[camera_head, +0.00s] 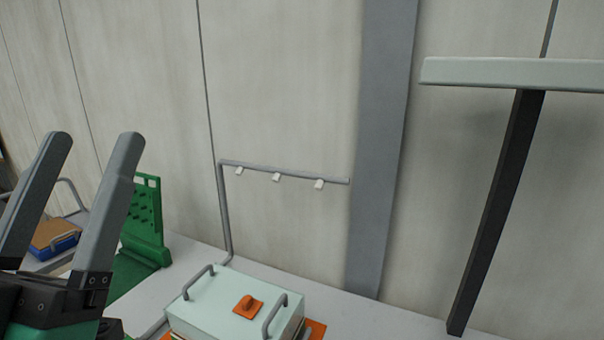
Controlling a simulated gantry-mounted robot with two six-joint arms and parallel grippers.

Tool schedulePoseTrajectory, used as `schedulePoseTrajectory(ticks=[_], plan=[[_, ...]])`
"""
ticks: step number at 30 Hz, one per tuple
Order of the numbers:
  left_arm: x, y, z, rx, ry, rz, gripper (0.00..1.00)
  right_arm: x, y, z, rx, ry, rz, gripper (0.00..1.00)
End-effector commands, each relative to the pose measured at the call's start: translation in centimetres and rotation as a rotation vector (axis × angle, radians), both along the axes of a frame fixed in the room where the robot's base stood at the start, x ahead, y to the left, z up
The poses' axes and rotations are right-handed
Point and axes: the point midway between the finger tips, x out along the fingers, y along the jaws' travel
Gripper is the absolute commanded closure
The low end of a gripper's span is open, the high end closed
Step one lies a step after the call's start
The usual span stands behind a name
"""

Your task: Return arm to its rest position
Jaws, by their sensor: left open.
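My left gripper (92,145) is at the left edge of the head view. Its two long grey fingers point upward and stand apart, with nothing between them. The gripper appears in front of a green perforated bracket (148,215) and hides part of it. My right gripper does not show in this view.
A blue tray (62,243) is at left. A dark post (495,215) carries a pale beam (520,74) at right.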

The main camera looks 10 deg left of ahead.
Motion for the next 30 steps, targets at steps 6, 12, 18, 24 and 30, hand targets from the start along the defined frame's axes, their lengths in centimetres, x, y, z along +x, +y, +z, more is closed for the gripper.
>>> schedulePoseTrajectory(ticks=[6, 12, 18, 24, 30], plan=[[-1.7, -3.6, 9.8, 0.002, 0.017, -0.137, 0.22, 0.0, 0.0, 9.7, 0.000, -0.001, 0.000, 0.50], [-1.6, -3.5, 19.6, 0.002, 0.018, -0.134, 0.22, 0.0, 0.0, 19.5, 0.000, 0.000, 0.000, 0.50], [-1.6, -3.4, 29.6, 0.001, 0.018, -0.131, 0.22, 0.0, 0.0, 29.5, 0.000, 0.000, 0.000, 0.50], [-1.6, -3.4, 37.2, 0.001, 0.018, -0.131, 0.22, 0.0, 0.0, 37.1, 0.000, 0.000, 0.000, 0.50], [-1.6, -3.4, 39.0, 0.002, 0.019, -0.130, 0.22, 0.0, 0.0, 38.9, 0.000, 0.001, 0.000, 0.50]])
